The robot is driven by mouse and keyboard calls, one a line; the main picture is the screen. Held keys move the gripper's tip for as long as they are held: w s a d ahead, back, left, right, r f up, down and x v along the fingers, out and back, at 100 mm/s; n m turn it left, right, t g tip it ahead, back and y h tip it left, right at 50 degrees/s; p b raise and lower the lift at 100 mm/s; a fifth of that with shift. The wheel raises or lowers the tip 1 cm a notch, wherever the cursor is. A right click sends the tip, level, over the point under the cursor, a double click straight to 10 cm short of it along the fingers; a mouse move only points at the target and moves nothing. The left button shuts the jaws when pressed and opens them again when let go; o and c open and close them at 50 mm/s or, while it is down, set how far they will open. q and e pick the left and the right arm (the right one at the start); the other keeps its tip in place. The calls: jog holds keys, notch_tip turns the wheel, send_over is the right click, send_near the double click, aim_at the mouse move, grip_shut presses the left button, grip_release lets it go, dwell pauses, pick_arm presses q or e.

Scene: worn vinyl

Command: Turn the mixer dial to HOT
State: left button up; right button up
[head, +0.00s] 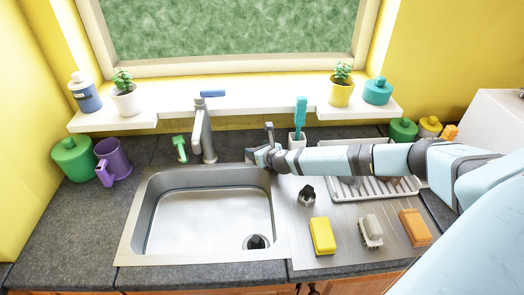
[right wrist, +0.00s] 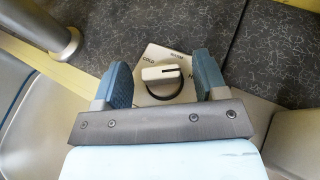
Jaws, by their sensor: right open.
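The mixer dial (right wrist: 161,76) shows in the right wrist view as a light bar-shaped knob on a dark round base, set on a metal plate. The plate reads COLD at the left and WARM at the top; a label starting with H at the right is partly covered by a finger. The knob's bar lies roughly level, towards COLD and the H label; I cannot tell which end points. My right gripper (right wrist: 164,78) is open, one finger on either side of the knob, with gaps visible. In the head view my right gripper (head: 262,156) reaches the sink's back right corner and hides the dial.
The faucet (head: 203,135) with a blue lever stands left of my right gripper, behind the sink (head: 160,180). A white cup with a teal brush (head: 300,112) stands close behind my arm. A dish rack (head: 350,188), a yellow sponge (head: 322,236) and other items lie to the right.

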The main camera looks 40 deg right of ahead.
jog(key=v, duration=1.3)
jog(key=shift+s+r+b, duration=0.2)
jog(key=shift+s+b, duration=0.05)
jog(key=shift+b, duration=0.15)
